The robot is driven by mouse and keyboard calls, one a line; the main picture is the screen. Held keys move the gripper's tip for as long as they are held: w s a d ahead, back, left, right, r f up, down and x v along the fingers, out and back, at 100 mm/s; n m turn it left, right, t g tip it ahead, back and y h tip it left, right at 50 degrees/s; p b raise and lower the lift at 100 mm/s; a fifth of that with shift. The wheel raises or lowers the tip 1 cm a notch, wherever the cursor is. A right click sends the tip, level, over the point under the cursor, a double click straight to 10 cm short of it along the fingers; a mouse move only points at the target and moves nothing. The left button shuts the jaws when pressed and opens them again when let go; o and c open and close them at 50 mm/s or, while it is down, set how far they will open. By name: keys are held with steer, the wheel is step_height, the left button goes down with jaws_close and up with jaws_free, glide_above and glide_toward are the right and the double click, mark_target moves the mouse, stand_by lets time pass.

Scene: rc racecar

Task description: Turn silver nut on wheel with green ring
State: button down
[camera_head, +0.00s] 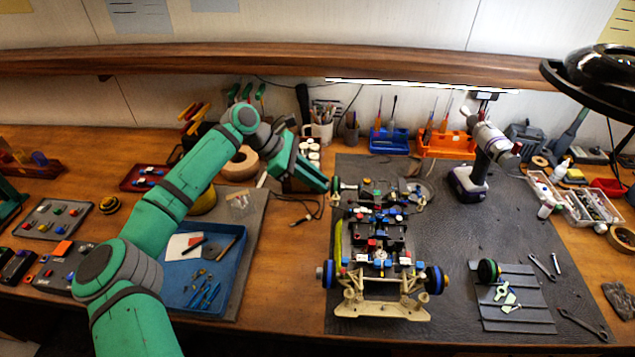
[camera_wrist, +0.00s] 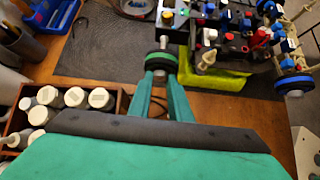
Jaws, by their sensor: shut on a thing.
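The wheel with the green ring (camera_wrist: 161,58) sits on the near corner of the car in the wrist view. In the head view this wheel (camera_head: 335,184) is at the car's back left corner. The silver nut (camera_wrist: 160,75) on its outer face shows only in part between my fingertips. My gripper (camera_wrist: 160,82) is shut on the nut, with one finger on each side. In the head view my gripper (camera_head: 327,188) reaches the wheel from the left. The racecar (camera_head: 380,240) stands upright on the dark mat.
Wheels with blue rings (camera_head: 328,274) are on the car's front end. Another green-ringed wheel (camera_head: 489,271) rests on a grey ribbed tray (camera_head: 515,312) at the right. A power drill (camera_head: 470,180) stands behind. A blue tray (camera_head: 205,270) with tools lies left of the car.

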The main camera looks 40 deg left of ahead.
steer(key=shift+w+a+n+g+h, duration=0.2)
steer(key=shift+n+g+h, duration=0.2)
steer(key=shift+g, duration=0.2)
steer(key=shift+w+a+n+g+h, duration=0.1)
steer(key=shift+w+n+g+h, duration=0.1)
steer(key=shift+n+g+h, duration=0.3)
steer(key=c, duration=1.6)
jaws_free()
steer(key=v, duration=1)
steer(key=shift+a+r, duration=0.25)
